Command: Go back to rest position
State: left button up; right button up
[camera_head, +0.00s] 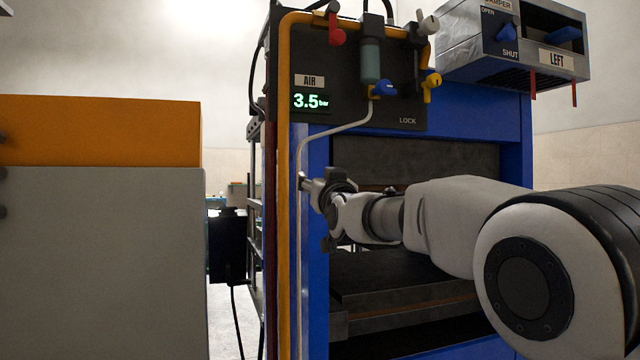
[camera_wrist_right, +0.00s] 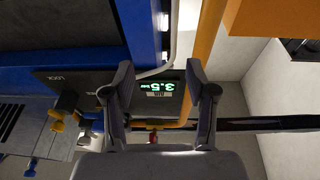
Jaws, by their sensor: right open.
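My right arm comes in from the right in the head view and reaches across the front of the blue press (camera_head: 314,240). My right gripper (camera_head: 318,212) is near the press's left upright, below the air panel (camera_head: 350,75). In the right wrist view my right gripper (camera_wrist_right: 166,78) is open, with its two fingers apart and nothing between them. The panel's green 3.5 bar display (camera_wrist_right: 163,87) shows behind the gap between the fingers. My left gripper is not in view.
An orange and grey cabinet (camera_head: 100,250) stands at the left. The press opening with dark platens (camera_head: 400,275) lies behind my arm. A metal box marked LEFT (camera_head: 515,45) is at the upper right. A yellow pipe (camera_head: 284,180) and pale hose (camera_head: 335,130) run close to my gripper.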

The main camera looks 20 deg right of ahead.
jog(key=shift+w+f, duration=0.1)
jog(key=shift+f, duration=0.05)
jog(key=w+d+f+g, duration=0.1)
jog(key=w+f+g, duration=0.25)
jog(key=f, duration=1.15)
jog(key=w+d+f+g, duration=0.15)
jog(key=w+f, duration=0.25)
jog(key=f, duration=1)
jog(key=s+d+f+g, duration=0.1)
jog(key=s+f+g, duration=0.3)
jog(key=f, duration=1.1)
jog(key=s+f+g, duration=0.1)
jog(key=s+f, duration=0.5)
jog(key=f, duration=0.8)
jog(key=s+d+f+g, duration=0.1)
jog(key=s+f+g, duration=0.5)
jog(key=s+f, duration=1.5)
jog(key=s+f+g, duration=0.1)
jog(key=s+g, duration=0.4)
jog(key=s, duration=2.2)
jog(key=shift+a+f, duration=0.15)
jog(key=shift+a, duration=0.15)
